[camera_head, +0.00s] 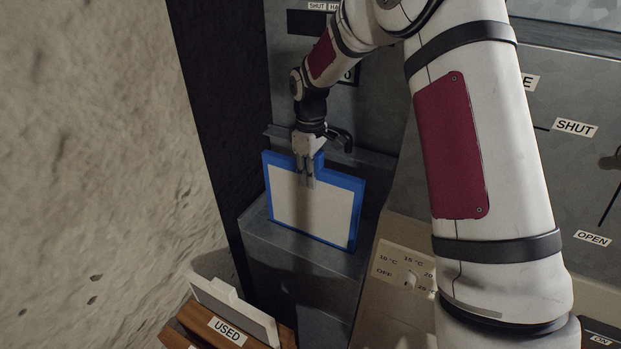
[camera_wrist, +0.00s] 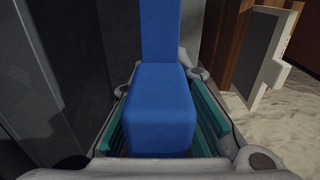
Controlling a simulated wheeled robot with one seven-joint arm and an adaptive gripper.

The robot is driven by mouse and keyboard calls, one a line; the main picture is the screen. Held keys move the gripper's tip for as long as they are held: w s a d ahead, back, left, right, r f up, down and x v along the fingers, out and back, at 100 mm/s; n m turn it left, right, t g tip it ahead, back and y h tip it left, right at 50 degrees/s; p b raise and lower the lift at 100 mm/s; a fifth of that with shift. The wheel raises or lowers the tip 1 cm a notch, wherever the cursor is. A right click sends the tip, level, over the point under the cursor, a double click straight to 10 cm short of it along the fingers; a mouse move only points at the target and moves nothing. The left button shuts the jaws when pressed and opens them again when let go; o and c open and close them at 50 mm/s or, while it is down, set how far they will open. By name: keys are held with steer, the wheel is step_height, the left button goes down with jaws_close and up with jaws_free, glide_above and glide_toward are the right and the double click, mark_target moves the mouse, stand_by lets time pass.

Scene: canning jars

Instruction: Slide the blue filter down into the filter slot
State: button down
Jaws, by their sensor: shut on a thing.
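The blue filter (camera_head: 318,213), a blue frame around a pale panel, stands upright and slightly tilted in the picture over the top of a grey metal housing (camera_head: 300,280). My gripper (camera_head: 308,180) is shut on the filter's top tab, pointing down at it. In the wrist view the blue tab (camera_wrist: 160,105) sits between my teal finger pads. The filter's lower edge shows close to the housing's top. The filter hides the slot opening, and I cannot tell whether its bottom edge is inside.
A wooden rack labelled USED (camera_head: 227,331) holds a pale filter (camera_head: 235,308) at the lower left; they also show at the right of the wrist view. A rough wall (camera_head: 90,150) lies left. A temperature dial panel (camera_head: 403,270) is right of the housing.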

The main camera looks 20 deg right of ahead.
steer(key=shift+r+p, duration=0.5)
steer(key=shift+r, duration=1.6)
steer(key=shift+f, duration=0.15)
